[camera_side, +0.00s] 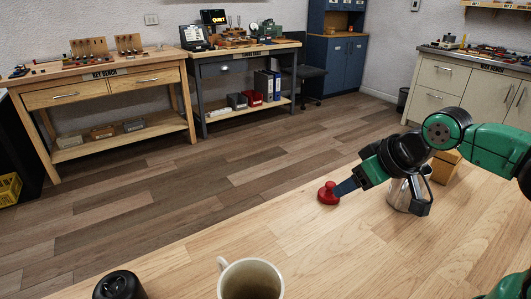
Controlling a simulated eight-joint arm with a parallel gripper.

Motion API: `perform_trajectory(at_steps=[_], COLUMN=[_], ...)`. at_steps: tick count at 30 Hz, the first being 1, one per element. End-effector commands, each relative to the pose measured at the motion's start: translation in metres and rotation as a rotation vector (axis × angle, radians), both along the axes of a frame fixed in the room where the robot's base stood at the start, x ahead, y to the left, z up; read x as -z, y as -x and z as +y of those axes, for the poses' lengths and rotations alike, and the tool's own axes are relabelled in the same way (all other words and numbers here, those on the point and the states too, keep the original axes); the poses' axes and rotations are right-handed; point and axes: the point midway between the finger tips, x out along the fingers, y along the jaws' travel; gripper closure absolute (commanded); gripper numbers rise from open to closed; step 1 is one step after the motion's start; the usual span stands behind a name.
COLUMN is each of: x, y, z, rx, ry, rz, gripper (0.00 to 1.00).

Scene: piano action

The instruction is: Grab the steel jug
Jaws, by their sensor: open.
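The steel jug (399,195) stands upright on the wooden table at the right, partly hidden behind my wrist and a dark bracket-like part. My gripper (342,189) reaches down to the left, past the jug's upper left side. Its dark blue finger end overlaps a red knob-like object (328,194) in the picture; I cannot tell whether they touch. My gripper is open, and the jug is not seen between its fingers. The gap between the fingers is hard to make out from this side.
A wooden block (446,167) stands right behind the jug. A cream mug (250,282) and a black round object (120,286) are at the near edge of the picture. The tabletop (300,240) between the mug and the jug is clear. Workbenches stand far behind.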

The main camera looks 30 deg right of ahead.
Motion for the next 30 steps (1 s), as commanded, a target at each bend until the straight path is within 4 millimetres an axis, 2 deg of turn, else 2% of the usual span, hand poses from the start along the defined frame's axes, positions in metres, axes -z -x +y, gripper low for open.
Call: perform_trajectory(at_steps=[11,14,19,26,30], x=[-0.004,-0.016,-0.054,-0.05,-0.049], y=[0.0,0.0,0.0,0.002,0.007], z=[0.0,0.0,0.0,-0.04,-0.069], rx=[0.0,0.0,0.0,0.602,1.073], ry=[0.0,0.0,0.0,-0.347,-0.611], rz=[0.0,0.0,0.0,0.061,0.084], gripper=[0.49,0.49,0.49,0.49,0.49])
